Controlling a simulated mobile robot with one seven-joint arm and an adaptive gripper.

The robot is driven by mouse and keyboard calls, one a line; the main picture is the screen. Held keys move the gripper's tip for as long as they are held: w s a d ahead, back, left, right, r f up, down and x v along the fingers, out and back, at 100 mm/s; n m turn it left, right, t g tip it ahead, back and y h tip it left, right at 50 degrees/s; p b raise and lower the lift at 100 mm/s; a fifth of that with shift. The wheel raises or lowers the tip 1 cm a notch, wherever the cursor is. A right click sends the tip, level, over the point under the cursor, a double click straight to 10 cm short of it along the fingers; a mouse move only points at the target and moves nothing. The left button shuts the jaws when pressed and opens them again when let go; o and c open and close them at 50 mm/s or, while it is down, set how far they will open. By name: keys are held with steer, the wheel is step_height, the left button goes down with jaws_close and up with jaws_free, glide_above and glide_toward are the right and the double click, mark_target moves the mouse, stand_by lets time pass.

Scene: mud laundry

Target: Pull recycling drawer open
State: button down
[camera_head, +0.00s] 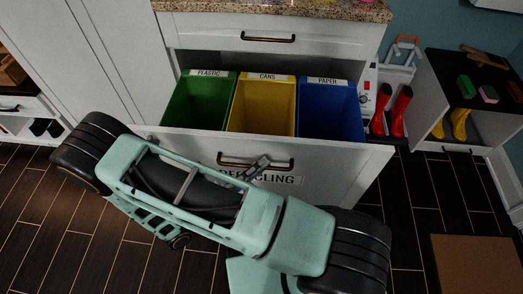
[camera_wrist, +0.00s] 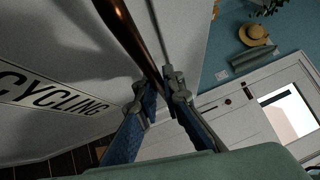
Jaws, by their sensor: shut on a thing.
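The recycling drawer (camera_head: 345,165) is pulled out from the white cabinet, its front bearing a partly hidden "RECYCLING" label (camera_head: 285,180). Inside stand a green PLASTIC bin (camera_head: 200,102), a yellow CANS bin (camera_head: 262,106) and a blue PAPER bin (camera_head: 330,110). My gripper (camera_head: 263,163) is at the right part of the drawer's dark bronze handle (camera_head: 230,162) and is shut on it. In the wrist view the two fingers (camera_wrist: 160,90) close around the lower end of the brown handle bar (camera_wrist: 136,38). The label also shows there (camera_wrist: 50,92).
A closed upper drawer (camera_head: 215,33) sits under the granite counter (camera_head: 280,9). Right of the drawer are red boots (camera_head: 400,108) and a low bench (camera_head: 470,75) with yellow boots below. A brown mat (camera_head: 480,262) lies on the dark floor at the lower right.

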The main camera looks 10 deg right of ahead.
steer(key=shift+s+a, duration=0.25)
steer(key=shift+s, duration=0.5)
steer(key=c, duration=2.1)
jaws_free()
steer(key=v, duration=1.2)
